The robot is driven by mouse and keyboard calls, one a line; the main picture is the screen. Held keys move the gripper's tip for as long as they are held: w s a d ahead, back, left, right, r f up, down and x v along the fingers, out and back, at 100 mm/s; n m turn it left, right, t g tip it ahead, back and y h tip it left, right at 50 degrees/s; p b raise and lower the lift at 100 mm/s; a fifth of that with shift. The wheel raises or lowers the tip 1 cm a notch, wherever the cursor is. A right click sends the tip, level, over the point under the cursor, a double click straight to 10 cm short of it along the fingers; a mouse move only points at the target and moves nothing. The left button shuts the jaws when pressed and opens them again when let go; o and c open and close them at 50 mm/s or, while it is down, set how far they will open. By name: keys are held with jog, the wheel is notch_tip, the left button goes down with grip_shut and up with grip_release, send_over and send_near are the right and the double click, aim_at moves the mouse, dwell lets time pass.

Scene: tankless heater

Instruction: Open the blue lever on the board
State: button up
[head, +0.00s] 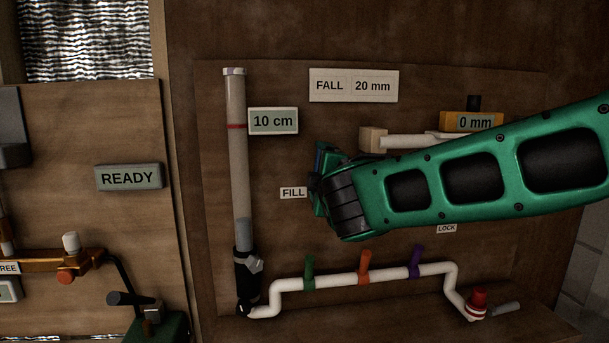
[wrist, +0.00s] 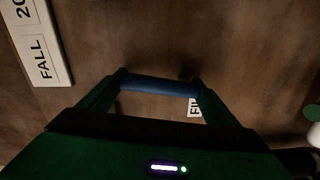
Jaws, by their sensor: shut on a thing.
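The blue lever (wrist: 160,86) spans the gap between the two fingertips of my gripper (wrist: 158,82) in the wrist view. The fingers are shut on it, one at each end. In the head view my gripper (head: 320,185) is at the middle of the board (head: 420,225), just right of the FILL label (head: 293,193). There the lever is mostly hidden by my gripper, and its exact angle cannot be told.
A clear vertical tube (head: 237,150) stands left of my gripper. A white pipe (head: 340,281) with green, orange and purple levers runs below. The FALL 20 mm sign (head: 353,85) is higher up.

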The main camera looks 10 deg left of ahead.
jog(key=shift+s+a+f, duration=0.25)
jog(key=shift+s+a, duration=0.05)
jog(key=shift+a, duration=0.1)
jog(key=o, duration=1.4)
jog(key=shift+o, duration=1.4)
jog(key=shift+s, duration=0.1)
jog(key=shift+d, duration=0.1)
jog(key=shift+w+r, duration=0.1)
jog(key=shift+w, duration=0.1)
jog(key=v, duration=1)
jog(key=shift+s+d, duration=0.25)
jog(key=shift+s, duration=0.05)
jog(key=shift+d, duration=0.1)
